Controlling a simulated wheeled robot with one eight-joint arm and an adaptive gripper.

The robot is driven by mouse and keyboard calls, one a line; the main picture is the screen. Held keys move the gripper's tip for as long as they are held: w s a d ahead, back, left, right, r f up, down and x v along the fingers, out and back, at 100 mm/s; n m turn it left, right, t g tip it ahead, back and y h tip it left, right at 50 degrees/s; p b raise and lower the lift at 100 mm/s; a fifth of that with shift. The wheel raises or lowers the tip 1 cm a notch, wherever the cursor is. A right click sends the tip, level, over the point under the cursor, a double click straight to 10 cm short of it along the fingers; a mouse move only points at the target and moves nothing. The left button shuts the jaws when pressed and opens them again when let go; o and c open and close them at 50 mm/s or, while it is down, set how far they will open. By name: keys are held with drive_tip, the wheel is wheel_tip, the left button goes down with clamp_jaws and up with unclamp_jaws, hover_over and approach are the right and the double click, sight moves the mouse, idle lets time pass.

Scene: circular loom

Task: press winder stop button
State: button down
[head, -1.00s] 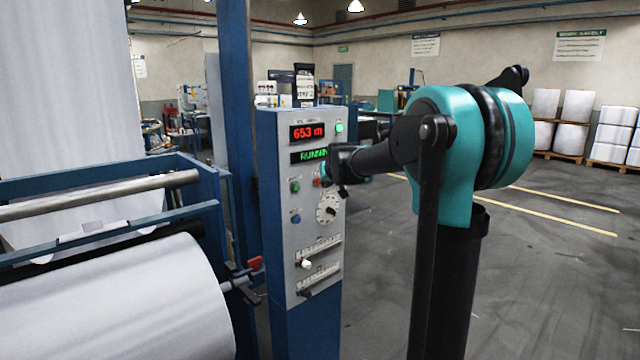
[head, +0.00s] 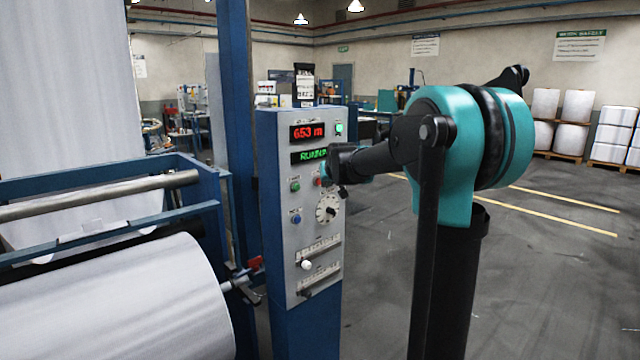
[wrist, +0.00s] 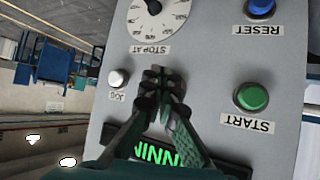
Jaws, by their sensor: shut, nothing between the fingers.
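The winder control panel (head: 276,170) stands left of my arm, its upper display reading 653 m and its lower display (head: 308,156) showing RUNNING, partly covered. A small red button (head: 318,182) shows beside my gripper (head: 325,171) in the head view. In the wrist view my shut, empty gripper (wrist: 163,80) lies over the panel between the green START button (wrist: 252,97) and the white JOG button (wrist: 119,78). The red button is hidden there behind the fingertips. Whether the fingertips touch it I cannot tell.
A blue RESET button (wrist: 262,8) and the STOP AT dial (wrist: 160,20) are near the fingers. A large white fabric roll (head: 120,300) and blue loom frame (head: 190,215) stand left of the panel. Open floor (head: 560,270) lies to the right.

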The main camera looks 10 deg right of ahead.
drive_tip(key=shift+w, duration=0.1)
drive_tip(key=shift+w+a, duration=0.25)
drive_tip(key=shift+w+a, duration=0.3)
drive_tip(key=shift+w, duration=0.1)
idle(0.8)
idle(0.4)
drive_tip(key=shift+s+d, duration=0.55)
drive_tip(key=shift+s, duration=0.2)
drive_tip(key=s+d, duration=0.1)
drive_tip(key=s, duration=0.1)
drive_tip(key=s+d, duration=0.2)
idle(0.4)
idle(0.4)
